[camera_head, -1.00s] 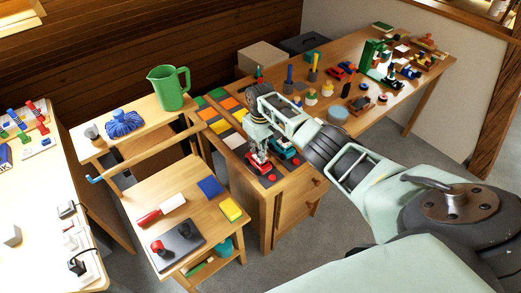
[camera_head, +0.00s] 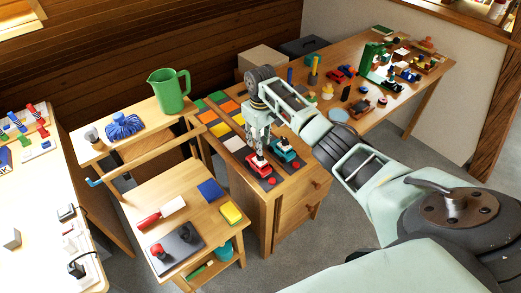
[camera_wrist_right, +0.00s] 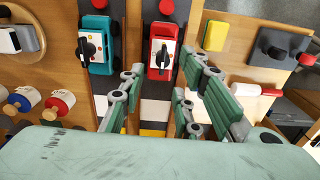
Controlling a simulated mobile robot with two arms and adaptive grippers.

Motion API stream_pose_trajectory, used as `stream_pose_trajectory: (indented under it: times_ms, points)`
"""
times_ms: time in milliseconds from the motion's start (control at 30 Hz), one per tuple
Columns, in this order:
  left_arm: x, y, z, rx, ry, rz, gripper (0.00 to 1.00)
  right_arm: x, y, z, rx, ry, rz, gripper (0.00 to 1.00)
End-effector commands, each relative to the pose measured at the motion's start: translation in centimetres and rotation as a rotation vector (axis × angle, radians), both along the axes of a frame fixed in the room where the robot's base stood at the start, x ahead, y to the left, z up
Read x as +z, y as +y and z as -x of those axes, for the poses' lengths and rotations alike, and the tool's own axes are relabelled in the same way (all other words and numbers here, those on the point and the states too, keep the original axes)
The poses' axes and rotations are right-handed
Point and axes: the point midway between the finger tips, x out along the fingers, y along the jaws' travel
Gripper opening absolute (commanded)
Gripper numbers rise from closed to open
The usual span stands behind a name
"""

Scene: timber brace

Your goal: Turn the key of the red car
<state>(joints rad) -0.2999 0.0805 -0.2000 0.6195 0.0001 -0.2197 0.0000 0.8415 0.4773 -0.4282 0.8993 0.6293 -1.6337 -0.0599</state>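The red car (camera_head: 258,167) sits on a dark strip at the end of the wooden cabinet beside the table. In the right wrist view the red car (camera_wrist_right: 160,48) has a white top plate with a black key (camera_wrist_right: 163,58) standing on it. My right gripper (camera_head: 261,146) is above the red car, pointing down. Whether a fingertip touches the car is not clear. My left gripper is not in view.
A teal car (camera_wrist_right: 97,45) with a similar black key stands close beside the red car. Red knobs (camera_wrist_right: 166,8) lie in front of the cars. A small table with a yellow block (camera_head: 231,212) and dark tray (camera_head: 178,247) is nearby. A green jug (camera_head: 168,90) stands behind.

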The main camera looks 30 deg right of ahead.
Motion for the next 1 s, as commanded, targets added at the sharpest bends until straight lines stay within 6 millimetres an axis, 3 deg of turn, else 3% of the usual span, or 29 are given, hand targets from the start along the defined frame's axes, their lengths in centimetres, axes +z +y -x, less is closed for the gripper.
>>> stream_pose_trajectory:
  times_ms: [133, 333, 1000]
  points:
    - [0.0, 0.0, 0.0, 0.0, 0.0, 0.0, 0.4, 3.0, 0.0, -0.1, 0.001, -0.003, -0.001, 0.3]
    - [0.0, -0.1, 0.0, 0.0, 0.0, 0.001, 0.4, 5.0, 0.0, 0.0, 0.0, 0.0, -0.001, 0.3]
    - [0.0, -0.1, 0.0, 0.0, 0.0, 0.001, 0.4, 4.7, 0.4, 0.3, 0.01, 0.002, 0.002, 0.3]
